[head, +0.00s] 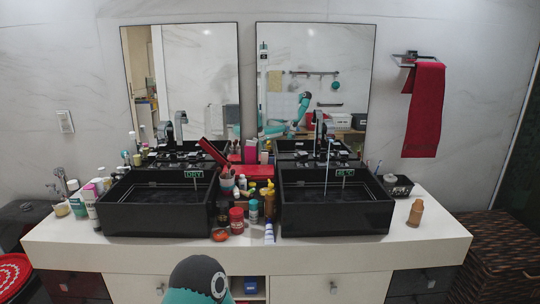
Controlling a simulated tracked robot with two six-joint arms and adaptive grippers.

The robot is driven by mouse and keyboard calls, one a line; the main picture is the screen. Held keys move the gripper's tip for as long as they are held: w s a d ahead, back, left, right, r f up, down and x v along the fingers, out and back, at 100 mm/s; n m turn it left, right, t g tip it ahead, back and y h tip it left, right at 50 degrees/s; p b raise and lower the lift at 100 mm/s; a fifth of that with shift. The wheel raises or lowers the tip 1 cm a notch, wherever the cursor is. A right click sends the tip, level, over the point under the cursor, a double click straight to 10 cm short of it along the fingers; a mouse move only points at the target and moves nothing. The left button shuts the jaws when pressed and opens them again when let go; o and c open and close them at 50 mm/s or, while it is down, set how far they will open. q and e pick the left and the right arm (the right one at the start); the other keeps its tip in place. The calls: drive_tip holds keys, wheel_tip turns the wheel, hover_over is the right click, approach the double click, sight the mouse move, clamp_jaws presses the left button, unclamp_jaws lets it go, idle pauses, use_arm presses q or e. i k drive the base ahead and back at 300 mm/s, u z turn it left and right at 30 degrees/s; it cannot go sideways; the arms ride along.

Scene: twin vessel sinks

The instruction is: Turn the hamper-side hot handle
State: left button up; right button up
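Two black square vessel sinks stand on the white counter: the left sink (150,213) and the right sink (335,218). A dark tap (181,124) rises behind the left sink, and another tap (319,125) rises behind the right one. The right sink is nearer the brown woven hamper (500,255). Small dark handles sit around the tap bases; I cannot tell hot from cold or their angles. A sign (194,174) at the left sink reads DRY. A sign (345,172) at the right sink seems to show a temperature. A thin pale vertical line shows under the right tap. Neither gripper shows.
Bottles and jars (238,215) crowd the gap between the sinks. A brown wooden item (416,211) and a black box (397,186) stand right of the right sink. A red towel (425,110) hangs on the wall. Part of my teal arm shows at bottom centre.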

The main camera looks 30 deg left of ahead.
sight(303, 156)
drive_tip(key=u, duration=0.15)
drive_tip(key=i, duration=1)
drive_tip(key=z, duration=0.05)
